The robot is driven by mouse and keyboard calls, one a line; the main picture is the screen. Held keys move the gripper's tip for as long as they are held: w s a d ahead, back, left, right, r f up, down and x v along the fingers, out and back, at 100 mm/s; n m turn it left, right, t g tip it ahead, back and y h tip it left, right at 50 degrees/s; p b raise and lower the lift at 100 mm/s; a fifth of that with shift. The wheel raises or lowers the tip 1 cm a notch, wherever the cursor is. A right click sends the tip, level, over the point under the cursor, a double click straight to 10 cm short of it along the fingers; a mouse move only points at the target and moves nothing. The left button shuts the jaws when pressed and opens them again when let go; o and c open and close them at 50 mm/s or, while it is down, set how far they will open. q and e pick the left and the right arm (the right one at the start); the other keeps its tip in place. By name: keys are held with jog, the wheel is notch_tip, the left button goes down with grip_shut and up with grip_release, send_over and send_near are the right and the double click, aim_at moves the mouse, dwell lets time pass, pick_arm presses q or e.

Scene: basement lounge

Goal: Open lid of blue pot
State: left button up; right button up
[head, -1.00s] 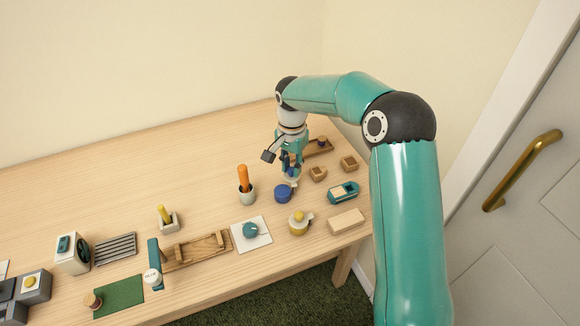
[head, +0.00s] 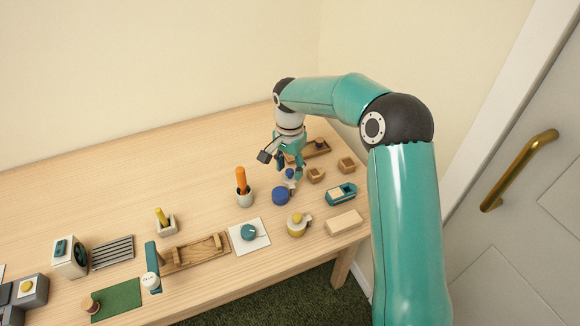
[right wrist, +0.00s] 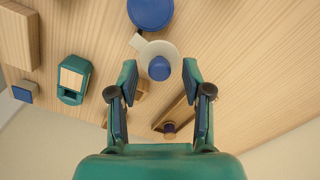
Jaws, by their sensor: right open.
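The blue pot (head: 280,196) is a short blue cylinder on the table; no lid is on it. It shows at the top of the right wrist view (right wrist: 150,10). Its white lid (head: 291,185), with a round blue knob (right wrist: 160,68), is beside the pot on its far right side, apparently resting on the table. The lid's tab (right wrist: 138,42) points towards the pot. My right gripper (right wrist: 160,75) is open, its fingers on either side of the knob in the wrist view with visible gaps. My left gripper is not in view.
A yellow pot (head: 297,225) with a knobbed lid, a teal box (head: 341,193), small wooden boxes (head: 316,175) and a cup with an orange stick (head: 244,198) stand close around. A wooden tray (head: 315,150) lies behind. Bare table is free at the back left.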

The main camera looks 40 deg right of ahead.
aim_at(290, 171)
notch_tip(290, 171, up, 12)
dwell(0.6)
dwell(0.4)
